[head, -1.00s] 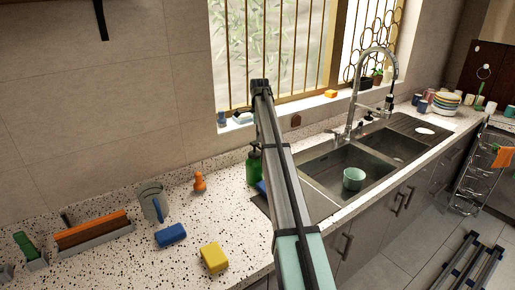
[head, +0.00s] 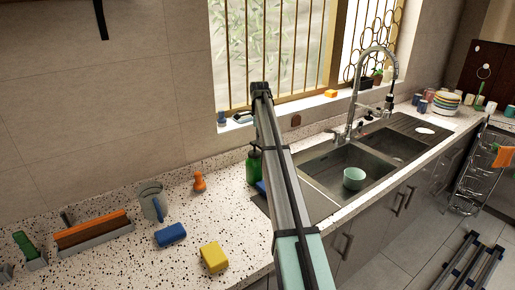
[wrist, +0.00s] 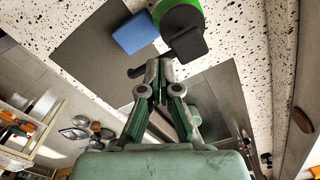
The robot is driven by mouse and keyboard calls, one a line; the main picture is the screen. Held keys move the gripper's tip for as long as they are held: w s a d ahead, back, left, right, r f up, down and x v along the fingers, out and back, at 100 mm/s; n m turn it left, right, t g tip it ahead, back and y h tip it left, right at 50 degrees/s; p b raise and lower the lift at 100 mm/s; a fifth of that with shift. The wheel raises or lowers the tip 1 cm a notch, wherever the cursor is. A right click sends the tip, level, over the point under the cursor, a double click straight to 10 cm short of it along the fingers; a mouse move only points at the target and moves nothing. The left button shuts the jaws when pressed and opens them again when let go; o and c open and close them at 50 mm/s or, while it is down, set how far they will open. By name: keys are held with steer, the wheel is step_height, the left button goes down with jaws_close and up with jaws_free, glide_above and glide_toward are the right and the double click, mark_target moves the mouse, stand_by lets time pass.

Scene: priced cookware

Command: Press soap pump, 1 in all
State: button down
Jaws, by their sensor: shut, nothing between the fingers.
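The soap pump is a green bottle (head: 253,171) with a dark pump head. In the head view it stands on the counter left of the sink, partly hidden by my arm. In the wrist view the green bottle (wrist: 180,18) is at the top, with its dark pump head (wrist: 189,45) toward the camera. My gripper (wrist: 163,78) is shut and empty. Its fingertips appear just below and left of the pump head in that view; I cannot tell whether they touch it. In the head view my gripper is hidden behind the arm.
A blue sponge (wrist: 136,32) lies beside the bottle on a dark mat (wrist: 92,62). The double sink (head: 345,178), with a tall faucet (head: 357,95) and a mint bowl (head: 353,179), is at the right.

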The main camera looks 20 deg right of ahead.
steer(key=shift+f+b, duration=0.3)
steer(key=shift+f, duration=1.2)
steer(key=shift+r, duration=0.15)
steer(key=shift+r+p, duration=1.05)
steer(key=shift+r, duration=1.05)
step_height(320, 180, up, 6)
steer(key=p, duration=0.2)
steer(key=shift+p, duration=0.35)
